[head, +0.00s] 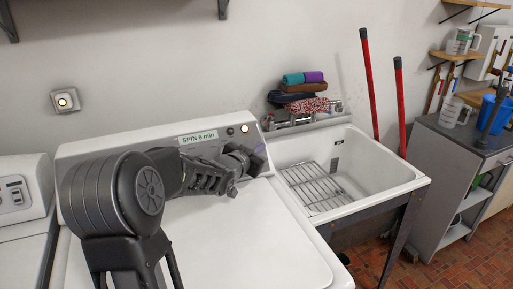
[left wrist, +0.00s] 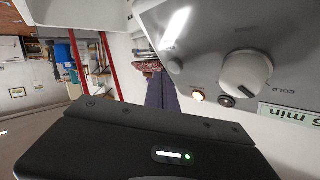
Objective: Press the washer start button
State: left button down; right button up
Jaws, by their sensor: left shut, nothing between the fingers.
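The white washer (head: 235,235) stands in front of me with its lid shut. Its rear panel carries a label (head: 198,137) reading "SPIN 6 min". Right of the label are a small dark round button (head: 230,131) and a glowing round one (head: 245,128). In the left wrist view the glowing button (left wrist: 198,95) and the dark, ringed button (left wrist: 226,102) sit between a large knob (left wrist: 246,75) and the fingers. No marking tells me which is start. My left gripper (head: 262,152) is shut and empty, in front of the panel's right end, below the buttons; contact cannot be told. My right gripper is not visible.
A utility tub (head: 395,170) with a wire rack (head: 315,185) adjoins the washer's right side. Folded cloths (head: 300,90) lie behind it, and two red handles (head: 369,80) lean there. Another white appliance (head: 20,195) stands left. A lit wall switch (head: 65,100) is above.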

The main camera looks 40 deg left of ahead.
pick_arm(q)
jog(key=d, duration=0.1)
jog(key=s+d+r+b, duration=0.1)
jog(key=s+d+r, duration=0.1)
jog(key=shift+d+r, duration=0.2)
jog(key=shift+d, duration=0.2)
dwell(0.9)
